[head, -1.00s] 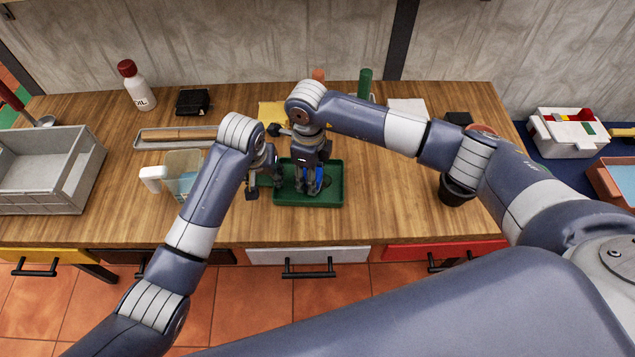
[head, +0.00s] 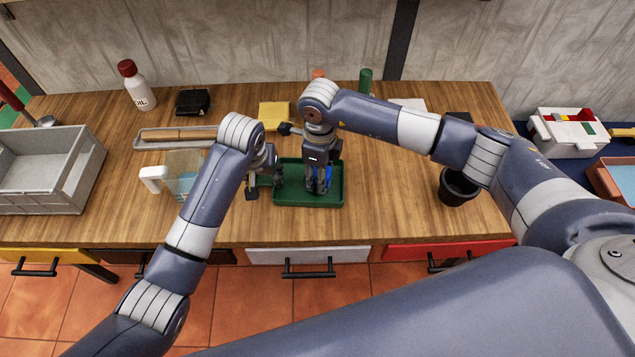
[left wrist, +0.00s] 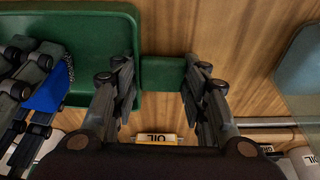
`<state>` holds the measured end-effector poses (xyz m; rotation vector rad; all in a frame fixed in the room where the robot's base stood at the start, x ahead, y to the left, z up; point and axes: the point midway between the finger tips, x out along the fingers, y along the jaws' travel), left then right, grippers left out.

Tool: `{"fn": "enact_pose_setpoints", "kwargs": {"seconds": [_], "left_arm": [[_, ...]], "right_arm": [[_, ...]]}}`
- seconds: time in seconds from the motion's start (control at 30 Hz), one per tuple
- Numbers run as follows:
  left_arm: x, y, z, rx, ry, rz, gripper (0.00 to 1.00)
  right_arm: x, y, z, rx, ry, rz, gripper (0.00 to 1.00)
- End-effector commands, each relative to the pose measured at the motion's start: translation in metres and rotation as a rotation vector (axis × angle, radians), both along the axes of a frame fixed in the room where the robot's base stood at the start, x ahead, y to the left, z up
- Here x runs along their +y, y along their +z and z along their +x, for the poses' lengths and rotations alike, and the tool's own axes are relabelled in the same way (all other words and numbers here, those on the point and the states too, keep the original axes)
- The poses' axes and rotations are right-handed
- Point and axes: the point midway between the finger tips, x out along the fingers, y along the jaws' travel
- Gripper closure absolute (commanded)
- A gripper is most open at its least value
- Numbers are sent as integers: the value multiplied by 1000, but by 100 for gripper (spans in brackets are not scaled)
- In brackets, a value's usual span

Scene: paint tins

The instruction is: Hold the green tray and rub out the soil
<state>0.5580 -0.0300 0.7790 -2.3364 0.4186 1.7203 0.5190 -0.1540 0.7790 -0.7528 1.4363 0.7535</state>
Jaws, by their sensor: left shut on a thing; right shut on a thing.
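The green tray (head: 308,200) lies on the wooden table, and its near left part fills the upper left of the left wrist view (left wrist: 110,40). My left gripper (head: 268,181) is at the tray's left side. In the left wrist view its fingers (left wrist: 160,75) are on either side of the tray's green tab (left wrist: 162,72), shut on it. My right gripper (head: 318,188) points down inside the tray, shut on a blue piece (head: 327,178) that also shows in the left wrist view (left wrist: 48,96). I cannot make out the soil now; the right gripper covers part of the tray floor.
A clear jug with a white handle (head: 152,178) stands left of the left arm. A black pot (head: 455,190) stands at the right under my right arm. A yellow block (head: 273,115) lies behind the tray, and a grey crate (head: 45,185) stands far left.

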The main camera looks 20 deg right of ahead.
Motion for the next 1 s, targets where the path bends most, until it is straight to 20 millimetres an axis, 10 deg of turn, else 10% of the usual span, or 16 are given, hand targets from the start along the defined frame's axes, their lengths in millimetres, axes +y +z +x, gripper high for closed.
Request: {"fn": "enact_pose_setpoints", "kwargs": {"seconds": [1.0], "left_arm": [[2,-4,-2,10,1,6,97]], "right_arm": [[-13,-2,-5,0,0,0,89]]}}
